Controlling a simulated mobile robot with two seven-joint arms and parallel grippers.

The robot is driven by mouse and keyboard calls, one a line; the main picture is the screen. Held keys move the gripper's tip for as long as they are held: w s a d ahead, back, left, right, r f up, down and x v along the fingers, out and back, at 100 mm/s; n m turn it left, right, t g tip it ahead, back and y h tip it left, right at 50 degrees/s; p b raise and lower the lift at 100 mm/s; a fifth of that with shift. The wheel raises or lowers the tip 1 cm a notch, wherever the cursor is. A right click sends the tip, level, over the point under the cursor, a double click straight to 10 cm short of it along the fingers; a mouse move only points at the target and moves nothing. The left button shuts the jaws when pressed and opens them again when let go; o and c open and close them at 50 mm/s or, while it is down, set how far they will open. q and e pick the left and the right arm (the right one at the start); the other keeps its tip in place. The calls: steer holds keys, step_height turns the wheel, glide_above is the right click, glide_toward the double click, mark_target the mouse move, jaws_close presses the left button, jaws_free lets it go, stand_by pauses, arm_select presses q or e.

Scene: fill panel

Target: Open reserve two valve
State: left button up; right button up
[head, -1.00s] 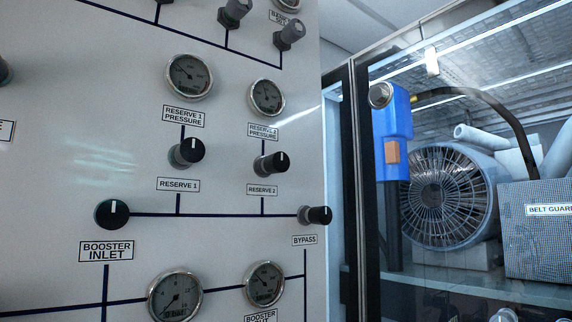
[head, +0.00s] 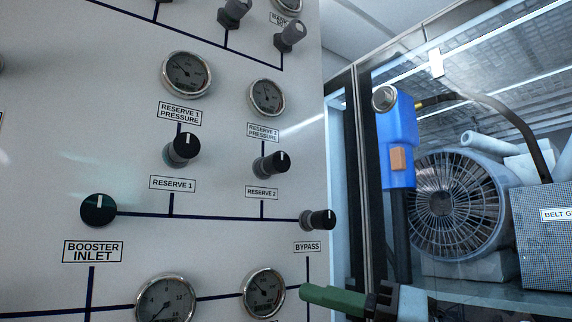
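The reserve two valve is a black knob (head: 272,163) on the light panel, just above the RESERVE 2 label (head: 261,193). Its white mark points about straight up. The reserve 2 pressure gauge (head: 267,97) is above it. What appears to be my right gripper (head: 332,297), with a green finger part and a black and grey body, shows at the bottom edge. It is below and to the right of the knob, apart from it. Whether it is open or shut is not clear. My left gripper is not in view.
The reserve 1 knob (head: 183,148) is left of the valve, and the bypass knob (head: 320,220) is below right, near the panel's edge. The booster inlet knob (head: 98,210) is lower left. A glass-fronted enclosure with a blue device (head: 397,125) and a fan (head: 455,205) stands at right.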

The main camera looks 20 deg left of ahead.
step_height(320, 180, up, 9)
steer(key=s+a+n+t+h, duration=0.1)
steer(key=s+n+t+h, duration=0.1)
steer(key=n+t+h, duration=0.15)
steer(key=m+t+h+b, duration=0.1)
steer(key=m+t+h, duration=0.15)
steer(key=t, duration=0.45)
glide_toward(282, 158)
steer(key=w+a+n, duration=0.1)
steer(key=w+a, duration=0.1)
steer(key=shift+h, duration=0.3)
steer(key=p+x, duration=0.1)
steer(key=x, duration=0.4)
steer(key=shift+a+r, duration=0.2)
steer(key=shift+a, duration=0.15)
steer(key=shift+w+a, duration=0.4)
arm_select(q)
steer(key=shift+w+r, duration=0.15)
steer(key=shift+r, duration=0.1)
arm_select(e)
steer(key=shift+f, duration=0.1)
steer(key=c, duration=1)
arm_select(q)
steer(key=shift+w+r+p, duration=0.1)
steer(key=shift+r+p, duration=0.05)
steer(key=shift+p, duration=0.15)
